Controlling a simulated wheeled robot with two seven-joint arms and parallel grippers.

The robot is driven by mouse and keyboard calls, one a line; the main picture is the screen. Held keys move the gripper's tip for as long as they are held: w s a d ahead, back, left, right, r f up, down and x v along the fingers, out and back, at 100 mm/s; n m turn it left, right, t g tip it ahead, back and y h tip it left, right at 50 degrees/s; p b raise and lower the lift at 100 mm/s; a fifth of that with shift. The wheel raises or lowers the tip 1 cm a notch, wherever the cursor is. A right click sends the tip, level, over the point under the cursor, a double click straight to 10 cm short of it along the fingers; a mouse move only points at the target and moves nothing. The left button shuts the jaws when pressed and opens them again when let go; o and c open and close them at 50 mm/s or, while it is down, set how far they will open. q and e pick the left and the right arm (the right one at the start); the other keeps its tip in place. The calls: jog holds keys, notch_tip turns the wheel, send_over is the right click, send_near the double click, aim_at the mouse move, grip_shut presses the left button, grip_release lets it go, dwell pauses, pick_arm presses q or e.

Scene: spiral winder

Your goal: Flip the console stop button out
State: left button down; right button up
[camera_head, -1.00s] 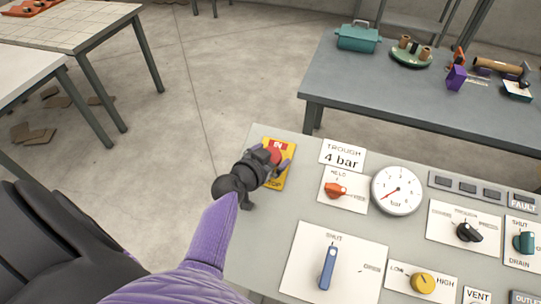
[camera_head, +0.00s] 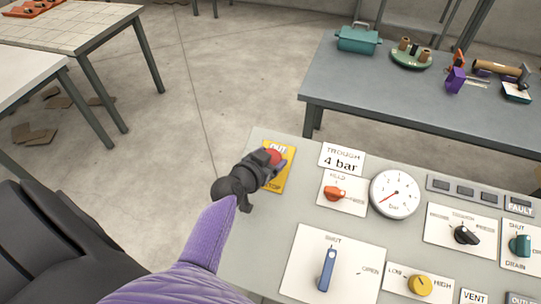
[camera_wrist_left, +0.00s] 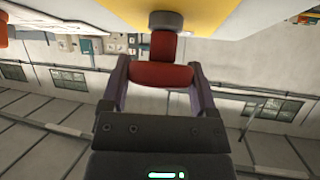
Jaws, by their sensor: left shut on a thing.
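My right gripper is not in view.
To the right on the console are a "4 bar" label (camera_head: 342,158), an orange knob (camera_head: 335,194), a gauge (camera_head: 395,195), a blue lever (camera_head: 327,268) and a yellow knob (camera_head: 421,286). A grey table (camera_head: 400,95) stands behind.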

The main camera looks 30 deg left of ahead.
pick_arm(q)
jog(key=shift+c, duration=1.5)
grip_release()
jog(key=shift+w+r, duration=0.1)
jog(key=shift+r, duration=0.1)
jog(key=shift+o, duration=1.5)
jog(key=p+v, duration=0.1)
jog(key=v, duration=0.9)
jog(key=shift+p, duration=0.3)
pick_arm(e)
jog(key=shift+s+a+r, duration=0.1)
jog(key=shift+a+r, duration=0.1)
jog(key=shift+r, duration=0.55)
pick_arm(q)
jog(key=shift+f, duration=0.1)
